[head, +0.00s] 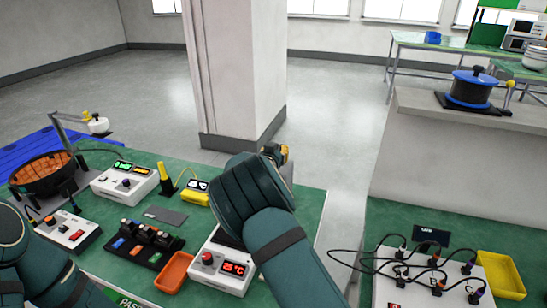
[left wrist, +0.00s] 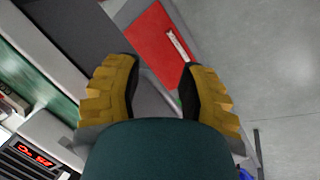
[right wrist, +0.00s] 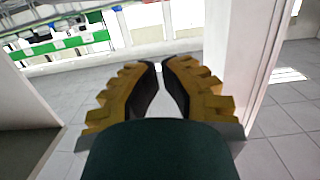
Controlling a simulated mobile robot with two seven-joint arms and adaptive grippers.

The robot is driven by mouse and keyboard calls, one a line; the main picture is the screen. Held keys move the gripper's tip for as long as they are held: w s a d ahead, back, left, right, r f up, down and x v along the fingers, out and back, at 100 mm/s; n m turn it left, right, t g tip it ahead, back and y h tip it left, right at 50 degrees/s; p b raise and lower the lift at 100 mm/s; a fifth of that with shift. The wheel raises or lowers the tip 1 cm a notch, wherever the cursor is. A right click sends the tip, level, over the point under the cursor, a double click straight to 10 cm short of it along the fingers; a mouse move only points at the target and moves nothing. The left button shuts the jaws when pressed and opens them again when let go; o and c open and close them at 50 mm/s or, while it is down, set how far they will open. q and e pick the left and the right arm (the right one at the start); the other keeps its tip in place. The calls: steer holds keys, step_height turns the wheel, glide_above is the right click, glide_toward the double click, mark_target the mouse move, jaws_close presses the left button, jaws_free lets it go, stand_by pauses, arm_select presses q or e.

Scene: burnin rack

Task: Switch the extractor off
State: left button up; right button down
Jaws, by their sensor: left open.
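A white hood on a jointed grey arm (head: 98,125), which looks like the extractor, stands at the back left of the green bench in the head view. Its switch is too small to make out. My left arm enters at the lower left of the head view, with its gripper outside that view. In the left wrist view my left gripper (left wrist: 163,75) is open and empty, with a red panel (left wrist: 160,42) beyond it. My right gripper (head: 275,154) points away over the bench's far right side. In the right wrist view its fingertips (right wrist: 162,66) are close together with nothing seen between them.
The green bench (head: 120,257) carries a round dark basket (head: 42,172), white instrument boxes (head: 124,185), a black switch block (head: 143,243) and an orange tray (head: 174,272). A pillar (head: 238,70) stands behind. A yellow tray (head: 501,276) lies at right.

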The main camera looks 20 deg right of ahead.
steer(key=shift+f+b, duration=0.3)
steer(key=shift+f, duration=1.5)
